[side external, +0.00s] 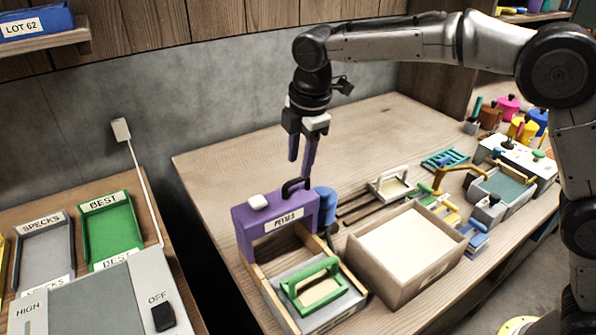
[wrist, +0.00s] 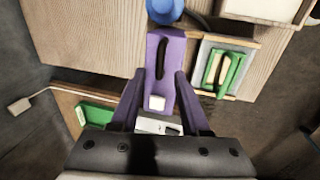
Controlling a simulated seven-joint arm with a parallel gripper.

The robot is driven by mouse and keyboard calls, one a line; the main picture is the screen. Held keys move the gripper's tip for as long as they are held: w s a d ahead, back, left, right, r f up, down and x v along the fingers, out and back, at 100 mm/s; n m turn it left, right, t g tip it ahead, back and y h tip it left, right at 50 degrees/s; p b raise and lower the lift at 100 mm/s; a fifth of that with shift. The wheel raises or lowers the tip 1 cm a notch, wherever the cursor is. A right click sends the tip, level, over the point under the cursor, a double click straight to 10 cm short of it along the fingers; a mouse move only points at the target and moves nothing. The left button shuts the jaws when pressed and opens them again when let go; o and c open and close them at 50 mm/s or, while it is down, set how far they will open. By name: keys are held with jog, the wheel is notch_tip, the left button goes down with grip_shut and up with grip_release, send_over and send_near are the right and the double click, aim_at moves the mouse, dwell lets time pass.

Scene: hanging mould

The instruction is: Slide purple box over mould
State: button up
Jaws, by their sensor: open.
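The purple box (side external: 262,224), labelled "PETALS", stands at the back end of a pair of wooden rails (side external: 266,290). It has a black arched handle (side external: 297,184) and a white block on top. In front of it, between the rails, sits a mould with a green handle (side external: 312,287). My gripper (side external: 299,167), with purple fingers, is open and empty just above the black handle. In the wrist view, the purple box (wrist: 172,85) lies beyond the fingers (wrist: 159,76), and the green-handled mould (wrist: 222,72) is to its right.
A blue cylinder (side external: 325,204) stands close behind the purple box. A large open box with pale contents (side external: 372,272) is right of the rails. Several small tools and containers fill the table's right side. The table's back left is clear. A lower bench (side external: 30,205) with trays is at left.

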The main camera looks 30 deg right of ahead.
aim_at(297, 179)
jog(key=shift+w+f, duration=0.2)
jog(key=shift+f, duration=0.8)
jog(key=shift+w+f, duration=0.2)
jog(key=shift+f, duration=0.8)
jog(key=shift+c, duration=0.2)
grip_shut()
jog(key=shift+r, duration=0.1)
